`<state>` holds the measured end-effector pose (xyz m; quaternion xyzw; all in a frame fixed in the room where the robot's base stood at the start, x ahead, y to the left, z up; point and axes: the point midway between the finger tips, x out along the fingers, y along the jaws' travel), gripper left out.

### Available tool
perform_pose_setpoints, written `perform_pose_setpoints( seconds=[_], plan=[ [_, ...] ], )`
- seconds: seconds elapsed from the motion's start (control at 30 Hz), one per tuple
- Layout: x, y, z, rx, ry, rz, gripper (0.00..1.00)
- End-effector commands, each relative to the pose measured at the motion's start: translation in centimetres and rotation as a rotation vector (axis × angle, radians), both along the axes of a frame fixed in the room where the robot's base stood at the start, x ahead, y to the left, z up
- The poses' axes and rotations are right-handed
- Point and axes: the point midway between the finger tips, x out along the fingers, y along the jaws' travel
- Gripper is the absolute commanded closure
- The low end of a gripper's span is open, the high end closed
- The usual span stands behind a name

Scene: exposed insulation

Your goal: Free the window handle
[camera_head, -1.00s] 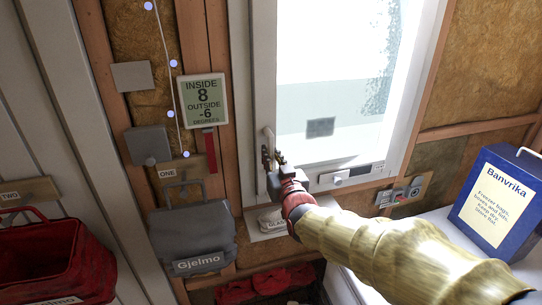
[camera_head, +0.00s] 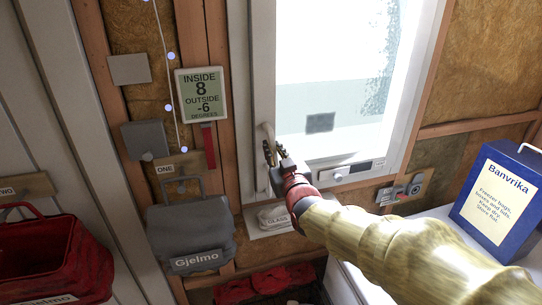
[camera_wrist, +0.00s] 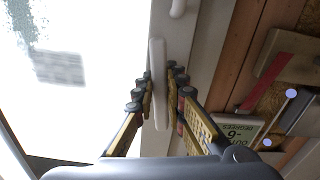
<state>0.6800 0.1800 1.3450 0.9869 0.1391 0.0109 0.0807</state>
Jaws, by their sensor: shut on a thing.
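The white window handle (camera_head: 266,134) stands upright on the left side of the window frame (camera_head: 262,70). In the wrist view the handle (camera_wrist: 158,70) is a long pale bar between my two yellow-and-black fingers. My gripper (camera_head: 271,153) is shut on the handle's lower part; it also shows in the wrist view (camera_wrist: 160,86). The fingers and wrist partly hide the handle's lower end in the head view.
A thermometer display (camera_head: 200,95) hangs left of the window. A grey Gjelmo bag (camera_head: 190,235) hangs below it, with a red container (camera_head: 50,262) far left. A blue Banvrika box (camera_head: 497,200) stands on the white surface at right. A small panel (camera_head: 352,171) sits on the lower frame.

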Motion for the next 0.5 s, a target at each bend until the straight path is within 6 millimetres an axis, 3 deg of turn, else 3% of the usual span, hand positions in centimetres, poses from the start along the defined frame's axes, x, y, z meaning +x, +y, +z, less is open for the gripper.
perform_pose_setpoints(
  seconds=[0.5],
  plan=[
    [0.7, -2.4, 0.7, -0.459, -0.137, -0.002, 1.0]
  ],
)
